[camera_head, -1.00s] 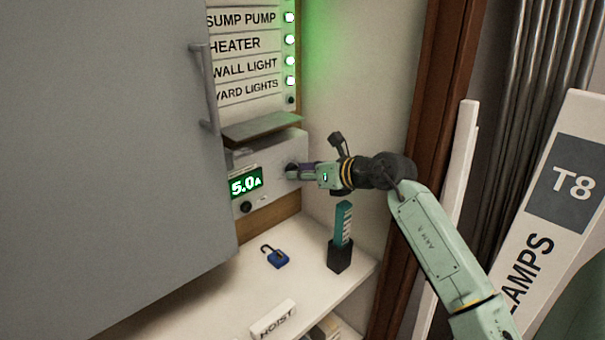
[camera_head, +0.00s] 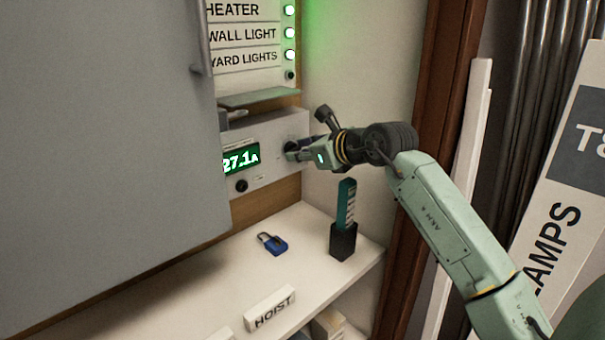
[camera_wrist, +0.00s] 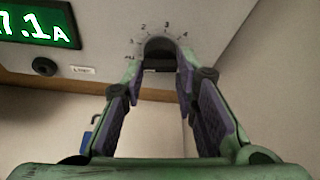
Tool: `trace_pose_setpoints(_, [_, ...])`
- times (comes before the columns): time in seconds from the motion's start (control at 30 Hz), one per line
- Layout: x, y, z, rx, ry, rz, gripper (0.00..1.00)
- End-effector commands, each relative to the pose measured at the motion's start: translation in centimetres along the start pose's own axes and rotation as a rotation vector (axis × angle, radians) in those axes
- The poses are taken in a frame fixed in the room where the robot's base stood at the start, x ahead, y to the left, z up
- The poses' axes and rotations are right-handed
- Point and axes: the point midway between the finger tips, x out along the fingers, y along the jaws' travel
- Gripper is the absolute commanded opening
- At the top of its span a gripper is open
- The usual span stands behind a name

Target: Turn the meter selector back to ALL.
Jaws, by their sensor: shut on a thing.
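The meter box (camera_head: 285,125) is a pale grey panel whose green display (camera_head: 240,159) reads 27.1 A. Its selector (camera_wrist: 160,46) is a dark round knob, ringed by the marks 1, 2, 3 and 4, with a small mark at lower left that looks like ALL. My gripper (camera_head: 294,152) reaches the box from the right. In the wrist view my gripper (camera_wrist: 160,66) has one finger on each side of the knob and is shut on it. The knob's pointer direction is hard to make out. In the head view the fingers mostly hide the knob.
A grey cabinet door (camera_head: 110,120) stands at the left. Above the meter are lit labelled rows (camera_head: 245,35). On the white shelf (camera_head: 200,280) below are a blue padlock (camera_head: 273,244), a teal item in a black holder (camera_head: 343,240) and a HOIST label (camera_head: 270,309).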

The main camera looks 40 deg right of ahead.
Motion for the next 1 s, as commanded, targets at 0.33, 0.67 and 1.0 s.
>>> trace_pose_setpoints(0.33, [0.23,0.28,-0.46,-0.218,-0.001,-0.09,0.0])
trace_pose_setpoints(0.67, [0.06,0.24,-0.04,-0.309,-0.001,-0.127,0.0])
trace_pose_setpoints(1.0, [0.0,0.21,0.1,-0.319,-0.001,-0.131,0.0])
